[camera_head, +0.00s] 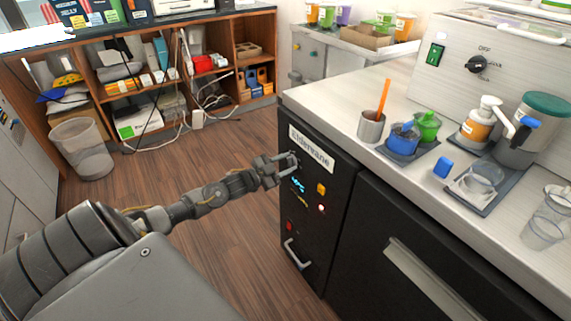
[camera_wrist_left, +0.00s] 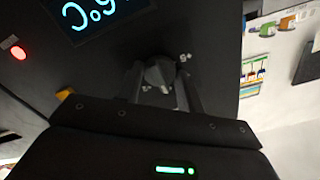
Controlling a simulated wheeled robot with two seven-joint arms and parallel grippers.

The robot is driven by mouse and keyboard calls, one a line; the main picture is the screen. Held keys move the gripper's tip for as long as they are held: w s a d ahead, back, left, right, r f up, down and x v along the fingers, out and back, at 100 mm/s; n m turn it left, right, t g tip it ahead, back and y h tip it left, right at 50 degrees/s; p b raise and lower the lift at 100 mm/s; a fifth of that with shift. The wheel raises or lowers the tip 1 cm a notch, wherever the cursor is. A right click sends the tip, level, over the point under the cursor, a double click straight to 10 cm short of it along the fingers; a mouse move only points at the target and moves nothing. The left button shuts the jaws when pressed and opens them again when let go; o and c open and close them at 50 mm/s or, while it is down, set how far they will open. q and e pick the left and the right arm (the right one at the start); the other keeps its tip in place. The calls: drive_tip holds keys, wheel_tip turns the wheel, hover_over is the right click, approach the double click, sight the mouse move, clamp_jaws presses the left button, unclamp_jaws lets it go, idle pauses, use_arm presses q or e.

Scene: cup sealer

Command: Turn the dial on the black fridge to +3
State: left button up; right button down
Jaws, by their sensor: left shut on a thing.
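The black fridge (camera_head: 318,215) stands under the counter, its front facing left. Its dial (camera_wrist_left: 159,73) is a dark grey knob on the panel below the white name label. My left gripper (camera_head: 285,163) reaches the panel at the dial. In the left wrist view the two fingers (camera_wrist_left: 165,90) stand on either side of the knob and are shut on it. Small marks show beside the knob, but the setting is too small to read. A lit blue display (camera_head: 299,184) sits below the dial; it appears rotated and cut off in the wrist view (camera_wrist_left: 98,12). My right gripper is not in view.
The counter (camera_head: 380,98) above holds cups and bottles. The wooden floor (camera_head: 215,240) before the fridge is clear. A bin (camera_head: 82,150) stands far left.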

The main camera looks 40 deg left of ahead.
use_arm(q)
drive_tip(key=shift+m, duration=0.4)
drive_tip(key=o, duration=1)
drive_tip(key=v, duration=1.1)
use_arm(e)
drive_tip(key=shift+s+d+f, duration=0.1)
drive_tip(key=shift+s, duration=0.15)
use_arm(q)
drive_tip(key=shift+w, duration=0.1)
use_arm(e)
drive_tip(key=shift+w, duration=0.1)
